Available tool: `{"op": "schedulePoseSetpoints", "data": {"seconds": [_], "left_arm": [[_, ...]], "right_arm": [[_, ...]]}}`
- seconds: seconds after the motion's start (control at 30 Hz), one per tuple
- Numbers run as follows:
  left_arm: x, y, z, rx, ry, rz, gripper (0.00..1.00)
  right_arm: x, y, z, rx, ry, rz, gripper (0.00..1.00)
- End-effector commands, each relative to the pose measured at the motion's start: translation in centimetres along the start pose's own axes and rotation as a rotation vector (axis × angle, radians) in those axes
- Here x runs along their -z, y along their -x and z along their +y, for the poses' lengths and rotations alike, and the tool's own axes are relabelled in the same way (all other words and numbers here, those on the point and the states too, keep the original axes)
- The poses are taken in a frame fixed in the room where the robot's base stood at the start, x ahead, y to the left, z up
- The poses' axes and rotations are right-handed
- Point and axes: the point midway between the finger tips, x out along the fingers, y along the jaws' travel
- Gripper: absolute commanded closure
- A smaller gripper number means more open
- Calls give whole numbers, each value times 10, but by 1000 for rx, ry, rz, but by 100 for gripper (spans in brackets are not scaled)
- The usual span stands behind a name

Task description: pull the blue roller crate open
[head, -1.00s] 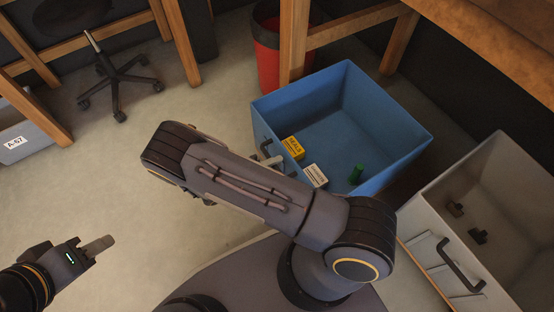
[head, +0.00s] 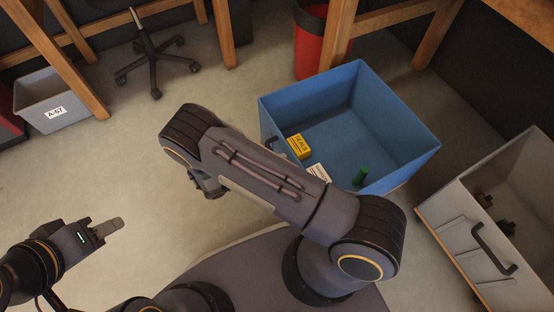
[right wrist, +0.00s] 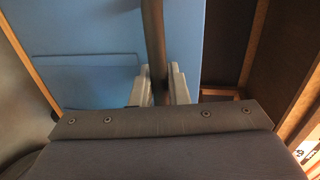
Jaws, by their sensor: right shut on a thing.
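The blue roller crate (head: 400,150) stands open-topped on the floor right of centre, at the edge of the wooden bench. It holds a yellow box (head: 299,146), a white labelled box (head: 318,173) and a green item (head: 360,176). In the right wrist view, my right gripper (right wrist: 161,90) is shut on the dark bar handle (right wrist: 154,40) in front of the crate's blue front (right wrist: 95,40). In the head view my right arm hides this grip. My left gripper (head: 112,229) is empty over bare floor at lower left; its finger gap is not clear.
A grey crate (head: 482,258) with a dark handle stands close to the right of the blue one. A red bin (head: 311,48) and wooden bench legs (head: 340,35) are behind it. A chair base (head: 153,65) and the A-67 crate (head: 85,115) are at upper left. The floor at left is clear.

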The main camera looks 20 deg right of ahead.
Motion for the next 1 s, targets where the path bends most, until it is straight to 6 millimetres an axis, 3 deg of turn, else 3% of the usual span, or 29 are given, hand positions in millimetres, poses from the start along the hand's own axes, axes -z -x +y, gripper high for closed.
{"op": "schedulePoseSetpoints", "data": {"seconds": [0.47,0.5,0.63,1.0], "left_arm": [[0,0,0,0,0,0,64],[0,0,0,0,0,0,64],[0,0,0,0,0,0,64],[1,3,1,0,0,0,64]], "right_arm": [[1,0,1,-1,2,3,100],[1,0,1,-1,2,3,83],[1,0,1,-1,2,2,67],[0,8,0,-1,0,-1,67]]}}
